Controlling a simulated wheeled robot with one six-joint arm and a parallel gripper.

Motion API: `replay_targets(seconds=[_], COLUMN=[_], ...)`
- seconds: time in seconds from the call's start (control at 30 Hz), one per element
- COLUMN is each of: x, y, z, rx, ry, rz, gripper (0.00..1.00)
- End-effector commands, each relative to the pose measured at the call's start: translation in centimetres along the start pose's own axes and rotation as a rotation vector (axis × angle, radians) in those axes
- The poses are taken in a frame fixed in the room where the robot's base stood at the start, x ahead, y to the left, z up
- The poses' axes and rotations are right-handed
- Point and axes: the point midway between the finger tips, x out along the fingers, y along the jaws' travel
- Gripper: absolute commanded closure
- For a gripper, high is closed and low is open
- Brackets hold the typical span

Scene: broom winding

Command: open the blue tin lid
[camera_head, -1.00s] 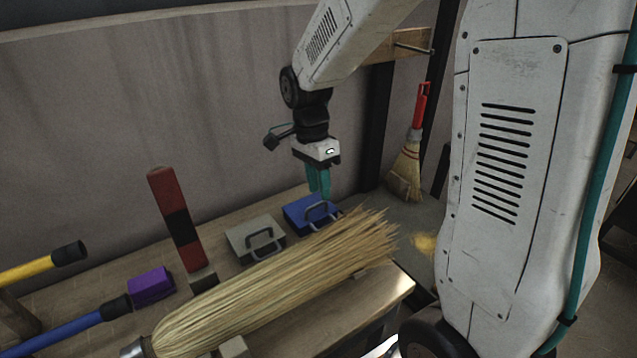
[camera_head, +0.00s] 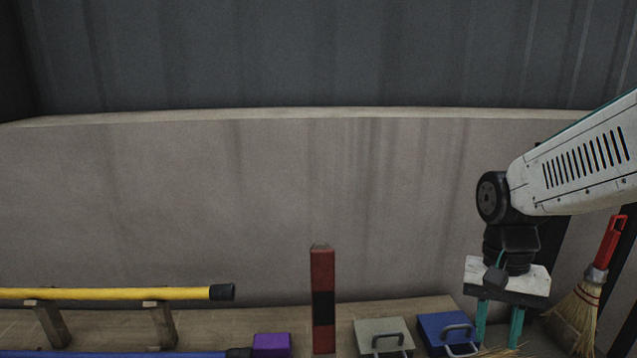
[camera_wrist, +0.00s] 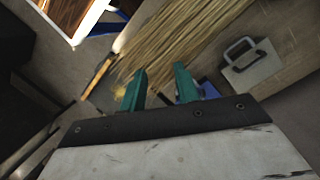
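The blue tin (camera_head: 436,323) sits on the bench with its lid down and a grey handle (camera_head: 460,330) on it. Its lower part is cut off by the frame edge. In the wrist view only a bit of the blue tin (camera_wrist: 209,90) shows, partly hidden by a finger. My gripper (camera_head: 499,326) has two teal fingers, apart and empty, pointing down just right of the tin in the head view. In the wrist view the gripper (camera_wrist: 161,82) also shows a clear gap between the fingers. I cannot tell whether a finger touches the tin.
A grey tin (camera_head: 383,333) with a handle stands left of the blue one; it also shows in the wrist view (camera_wrist: 254,68). A red and black post (camera_head: 322,290), a purple block (camera_head: 271,345) and a yellow pole (camera_head: 110,293) are further left. Broom bristles (camera_wrist: 175,40) lie close by.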

Motion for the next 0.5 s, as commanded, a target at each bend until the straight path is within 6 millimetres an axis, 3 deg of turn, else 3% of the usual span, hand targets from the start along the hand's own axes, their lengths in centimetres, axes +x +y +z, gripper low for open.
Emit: replay_targets(seconds=[0.23,0.4,0.5], x=[-2.3,-2.9,-3.3], y=[3.1,4.6,5.1], z=[7.1,10.4,11.4], rx=[-0.395,-0.501,-0.501], ry=[0.122,0.220,0.270], rz=[-0.039,-0.059,-0.072], gripper=[0.68,0.68,0.68])
